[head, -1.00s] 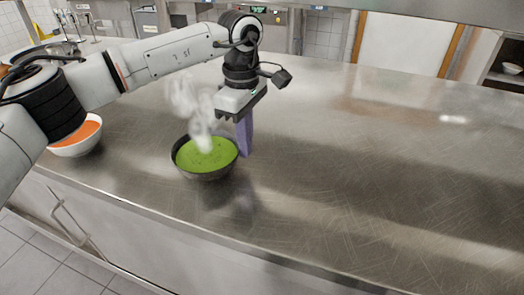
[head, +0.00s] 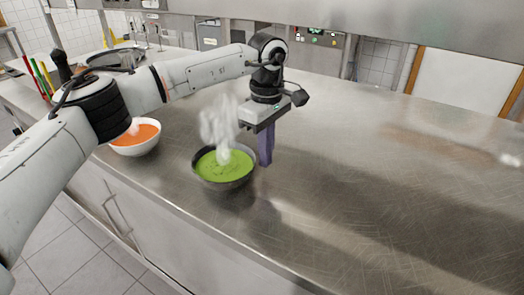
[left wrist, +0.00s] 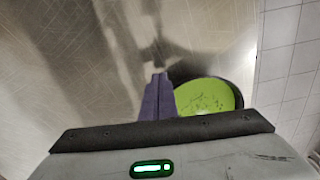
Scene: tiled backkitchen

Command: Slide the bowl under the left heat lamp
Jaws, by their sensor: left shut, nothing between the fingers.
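A dark bowl of green soup (head: 223,167), steaming, stands upright on the steel counter (head: 340,190). My left gripper (head: 266,158) is shut and empty, its purple fingers pointing down just right of the bowl, against its rim or very close to it. In the left wrist view the fingers (left wrist: 158,85) are together, and the bowl (left wrist: 206,97) is right beside them, partly hidden by the gripper body. I cannot make out a heat lamp in either view. My right gripper is not in view.
A white bowl of orange soup (head: 136,139) stands a short gap left of the dark bowl, near the front edge. A sink with taps (head: 118,57) is at the far left. The counter to the right is clear. A steel overhead panel (head: 400,18) spans the top.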

